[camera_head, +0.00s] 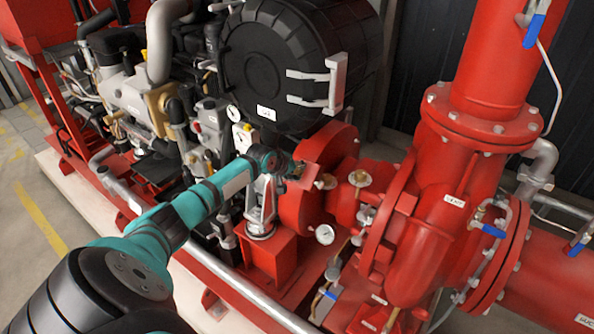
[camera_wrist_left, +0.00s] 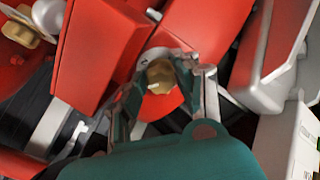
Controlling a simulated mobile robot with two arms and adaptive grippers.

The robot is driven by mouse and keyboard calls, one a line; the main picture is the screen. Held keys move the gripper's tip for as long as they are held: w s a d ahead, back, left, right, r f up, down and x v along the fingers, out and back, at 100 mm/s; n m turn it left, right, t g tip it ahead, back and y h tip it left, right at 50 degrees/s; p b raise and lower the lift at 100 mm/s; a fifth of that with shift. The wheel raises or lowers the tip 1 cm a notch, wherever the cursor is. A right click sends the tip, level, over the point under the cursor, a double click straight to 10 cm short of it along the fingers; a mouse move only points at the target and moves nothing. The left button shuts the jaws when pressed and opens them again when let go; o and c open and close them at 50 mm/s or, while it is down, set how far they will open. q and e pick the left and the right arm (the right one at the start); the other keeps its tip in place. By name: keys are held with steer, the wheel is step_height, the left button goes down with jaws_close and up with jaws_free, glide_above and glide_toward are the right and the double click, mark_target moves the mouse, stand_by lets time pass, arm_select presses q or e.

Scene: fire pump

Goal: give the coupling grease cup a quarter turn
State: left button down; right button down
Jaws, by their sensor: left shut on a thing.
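The coupling grease cup shows in the left wrist view as a small brass hex-shaped piece (camera_wrist_left: 160,74) against red metal. My left gripper (camera_wrist_left: 163,66) is shut on it, with one finger on each side. In the head view my left gripper (camera_head: 298,170) reaches in from the left to the red coupling guard (camera_head: 318,205), between the engine and the pump. My right gripper is in neither view.
The engine (camera_head: 150,95) with its black round housing (camera_head: 285,60) stands behind and left. The red pump (camera_head: 430,220) with brass fittings (camera_head: 360,178) and a gauge (camera_head: 325,234) is close on the right. A silver rail (camera_head: 235,285) runs along the front.

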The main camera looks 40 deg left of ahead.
arm_select(q)
steer(key=m, duration=0.5)
steer(key=shift+f+b, duration=0.1)
steer(key=shift+b, duration=0.25)
stand_by(0.4)
steer(key=c, duration=1)
jaws_free()
steer(key=shift+o, duration=0.2)
